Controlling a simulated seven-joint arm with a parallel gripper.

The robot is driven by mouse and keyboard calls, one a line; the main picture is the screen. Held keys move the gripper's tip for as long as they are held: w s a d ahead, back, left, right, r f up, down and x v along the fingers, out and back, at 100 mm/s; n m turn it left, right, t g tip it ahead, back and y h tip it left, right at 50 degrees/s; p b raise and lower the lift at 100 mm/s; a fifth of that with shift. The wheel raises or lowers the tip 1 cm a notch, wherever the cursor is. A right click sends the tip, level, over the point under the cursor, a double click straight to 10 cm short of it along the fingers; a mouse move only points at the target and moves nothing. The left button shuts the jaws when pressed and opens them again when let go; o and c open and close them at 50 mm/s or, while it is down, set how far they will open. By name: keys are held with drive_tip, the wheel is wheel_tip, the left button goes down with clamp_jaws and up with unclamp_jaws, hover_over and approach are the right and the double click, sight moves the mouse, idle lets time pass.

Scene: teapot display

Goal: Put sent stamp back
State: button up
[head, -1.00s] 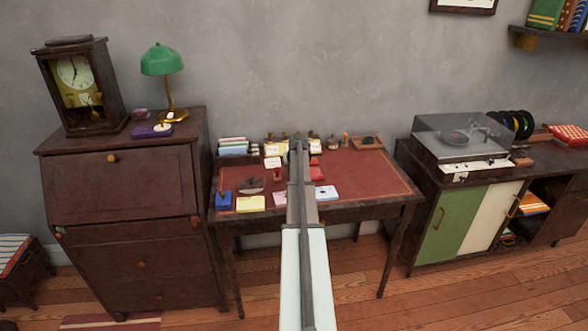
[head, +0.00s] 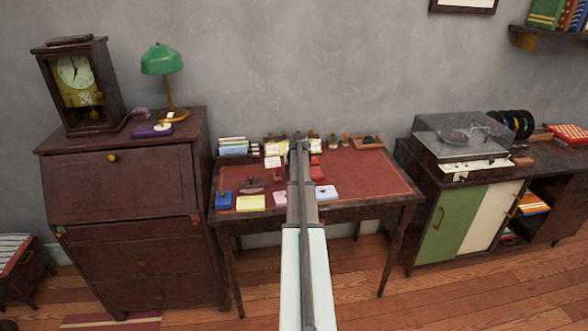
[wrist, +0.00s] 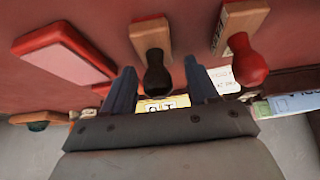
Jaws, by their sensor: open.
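My gripper (head: 299,145) is over the back middle of the desk's red top (head: 355,180). In the wrist view its two fingers (wrist: 160,88) are open, one on each side of a stamp with a black knob (wrist: 157,78) and a wooden base. I see no clear contact. Another stamp (wrist: 242,55), with a red knob and wooden base, is just right of the fingers. I cannot tell which one is the sent stamp. In the head view my arm hides the spot under the gripper.
A red pad (wrist: 62,52) lies left of the fingers. Cards (wrist: 223,78) with print lie beyond them. Pads line the desk's front, including a blue one (head: 223,201) and a yellow one (head: 250,203). A wooden rocker (head: 252,187) lies behind those.

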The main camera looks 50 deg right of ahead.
drive_tip(key=v, duration=1.2)
